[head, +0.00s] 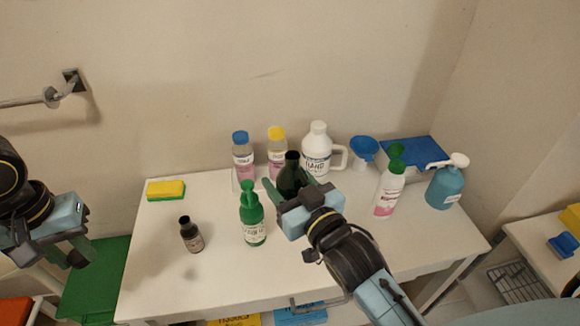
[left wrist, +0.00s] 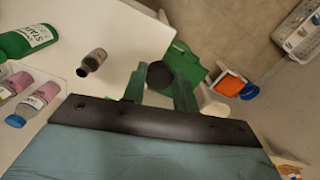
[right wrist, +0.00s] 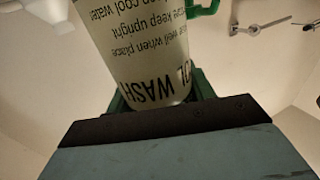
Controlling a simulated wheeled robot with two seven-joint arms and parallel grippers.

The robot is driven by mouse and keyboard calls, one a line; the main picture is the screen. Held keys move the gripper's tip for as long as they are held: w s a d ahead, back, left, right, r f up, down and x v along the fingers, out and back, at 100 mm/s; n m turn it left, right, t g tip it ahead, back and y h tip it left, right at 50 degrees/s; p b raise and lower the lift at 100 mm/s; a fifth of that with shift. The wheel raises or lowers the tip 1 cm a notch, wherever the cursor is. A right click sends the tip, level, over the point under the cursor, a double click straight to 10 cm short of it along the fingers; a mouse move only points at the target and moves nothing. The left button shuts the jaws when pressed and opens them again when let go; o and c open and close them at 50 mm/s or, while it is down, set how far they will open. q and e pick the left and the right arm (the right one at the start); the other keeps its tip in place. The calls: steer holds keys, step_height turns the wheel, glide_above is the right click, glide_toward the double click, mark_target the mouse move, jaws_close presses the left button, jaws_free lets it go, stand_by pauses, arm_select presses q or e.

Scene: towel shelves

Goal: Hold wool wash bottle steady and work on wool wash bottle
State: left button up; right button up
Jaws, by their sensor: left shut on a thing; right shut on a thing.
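My left gripper (head: 75,250) is left of the table, away from the bottle. It is shut on a round dark cap (left wrist: 160,75), clearest in the left wrist view.
A green spray bottle (head: 252,222) and small brown bottle (head: 191,236) stand on the white table (head: 160,275). Behind are a white jug (head: 317,148), blue-capped bottle (head: 242,158), yellow-capped bottle (head: 277,152) and sponge (head: 166,191). A pump bottle (head: 445,185) stands right. The front left is clear.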

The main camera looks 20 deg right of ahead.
steer(key=a+n+g+y, duration=0.4)
steer(key=a+n+y, duration=0.2)
steer(key=a+y, duration=0.3)
steer(key=a+r, duration=0.1)
steer(key=a, duration=0.2)
steer(key=shift+a+n, duration=0.2)
steer(key=shift+n, duration=0.1)
arm_select(q)
steer(key=shift+d, duration=0.1)
arm_select(e)
steer(key=shift+f, duration=0.1)
arm_select(q)
steer(key=d+r+m, duration=0.1)
steer(key=d+r, duration=0.8)
steer(key=d, duration=0.4)
steer(key=s+d+r, duration=0.1)
steer(key=d+r, duration=0.8)
steer(key=d, duration=0.4)
steer(key=shift+s+d+r+m, duration=0.2)
steer(key=shift+s+m, duration=0.1)
steer(key=shift+m, duration=0.1)
arm_select(e)
steer(key=shift+w, duration=0.1)
arm_select(q)
steer(key=shift+f, duration=0.15)
steer(key=shift+f, duration=1.9)
steer(key=shift+f, duration=0.1)
steer(key=shift+f, duration=0.8)
